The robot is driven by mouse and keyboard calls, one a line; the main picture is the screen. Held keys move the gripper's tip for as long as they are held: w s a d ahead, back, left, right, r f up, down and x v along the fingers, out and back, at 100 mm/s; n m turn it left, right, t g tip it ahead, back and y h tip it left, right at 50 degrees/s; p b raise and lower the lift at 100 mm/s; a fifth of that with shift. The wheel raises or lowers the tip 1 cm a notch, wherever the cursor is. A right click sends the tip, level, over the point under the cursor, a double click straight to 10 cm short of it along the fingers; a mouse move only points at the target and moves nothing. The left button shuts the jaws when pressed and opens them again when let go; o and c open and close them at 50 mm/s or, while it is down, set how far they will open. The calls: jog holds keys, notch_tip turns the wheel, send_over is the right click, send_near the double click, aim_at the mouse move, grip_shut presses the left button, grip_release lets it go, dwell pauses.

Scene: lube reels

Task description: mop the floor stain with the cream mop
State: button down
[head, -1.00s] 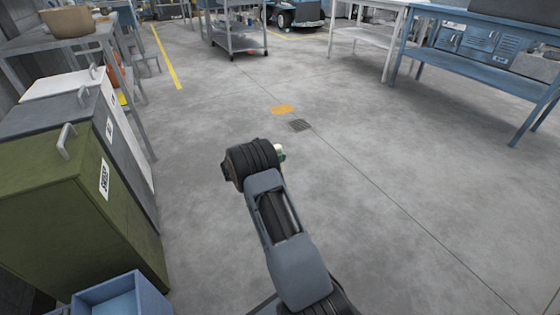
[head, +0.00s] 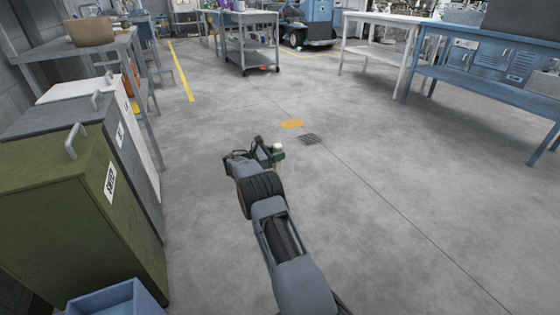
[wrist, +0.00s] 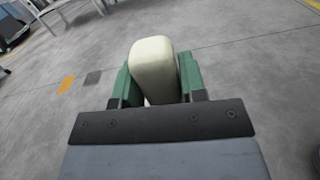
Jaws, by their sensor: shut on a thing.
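My gripper (head: 278,154) has green fingers and is shut on the cream mop (head: 277,146). In the wrist view the mop (wrist: 153,60) is a rounded cream block between the two green fingers of my gripper (wrist: 155,84); its far end is hidden. A flat orange patch (head: 292,124), which looks like the floor stain, lies on the grey concrete beyond my gripper. It also shows at the left of the wrist view (wrist: 66,85). The mop appears apart from the patch; its height above the floor is unclear.
A dark floor grate (head: 311,139) lies right beside the orange patch. Olive (head: 70,200) and grey bins line the left. A grey cart (head: 248,55) stands at the back; a white table (head: 385,22) and blue workbench (head: 480,75) stand right.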

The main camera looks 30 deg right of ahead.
jog(key=shift+w+d, duration=0.1)
jog(key=shift+w, duration=0.4)
jog(key=shift+w+d+b, duration=0.1)
jog(key=shift+w+b, duration=0.45)
jog(key=shift+w, duration=0.4)
jog(key=shift+w+r, duration=0.15)
jog(key=shift+w, duration=0.3)
